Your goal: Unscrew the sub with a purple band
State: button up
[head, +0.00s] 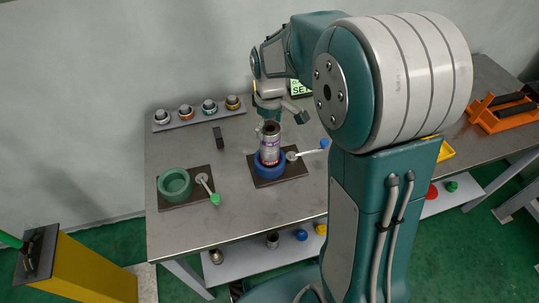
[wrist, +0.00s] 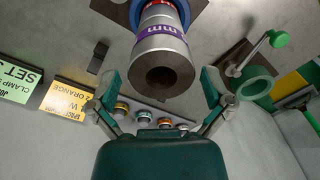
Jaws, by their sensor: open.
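The sub with a purple band (wrist: 162,58) is a grey metal cylinder with an open bore facing my wrist camera. It stands upright in the blue vise (head: 268,172) on the table, where the sub (head: 270,143) shows just below my gripper (head: 272,112). A red band and the blue vise show beyond the purple band in the wrist view. My gripper (wrist: 160,103) is open, with one finger on each side below the sub's end in the picture. The fingers look apart from the sub. The fingertips are small and partly hidden in the head view.
A green vise (head: 174,185) with a green-tipped handle stands left of the blue one. The blue vise's handle (head: 308,153) points right. A rack (head: 200,117) of several subs and a black block (head: 218,138) lie behind. An orange holder (head: 500,113) sits far right.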

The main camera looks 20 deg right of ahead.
jog(key=shift+m, duration=0.8)
jog(key=shift+s, duration=0.1)
jog(key=c, duration=1.1)
jog(key=n, duration=0.4)
jog(key=shift+n, duration=0.3)
jog(key=n, duration=0.9)
jog(key=shift+s+n, duration=0.1)
jog(key=shift+n, duration=0.3)
